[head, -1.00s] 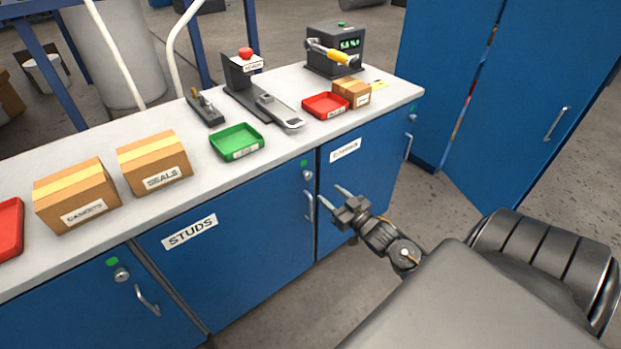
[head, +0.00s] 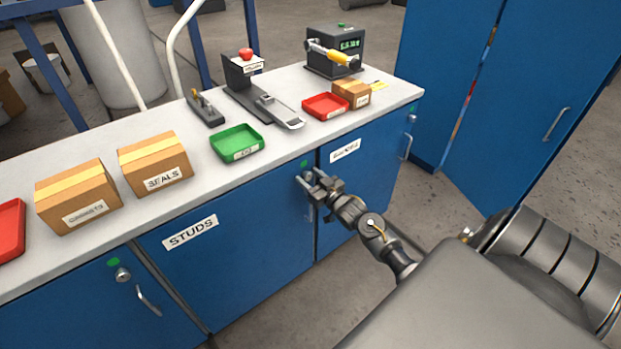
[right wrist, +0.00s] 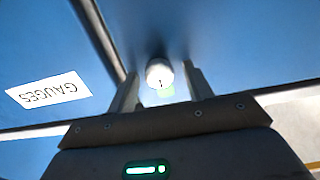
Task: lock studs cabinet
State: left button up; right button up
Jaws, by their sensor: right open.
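The blue studs cabinet door (head: 248,235) is closed flush under the bench and carries a white STUDS label (head: 190,232). Its lock (head: 308,173) is near the door's upper right corner, with a green marker (head: 304,163) just above it. My right gripper (head: 306,182) is at this lock, open. In the right wrist view the round lock face (right wrist: 159,73) with its dark keyway lies between the two spread fingers (right wrist: 160,88). Whether a finger touches it I cannot tell. The door handle is mostly hidden by the gripper. My left gripper is not in view.
The neighbouring gauges door has its label (right wrist: 48,90) and a handle (head: 407,147). Another blue door with a lock (head: 122,275) is at lower left. On the bench (head: 300,143) stand a green tray (head: 237,143), a red tray (head: 325,106) and cardboard boxes. Floor to the right is clear.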

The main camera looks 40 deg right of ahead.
jog(key=c, duration=1)
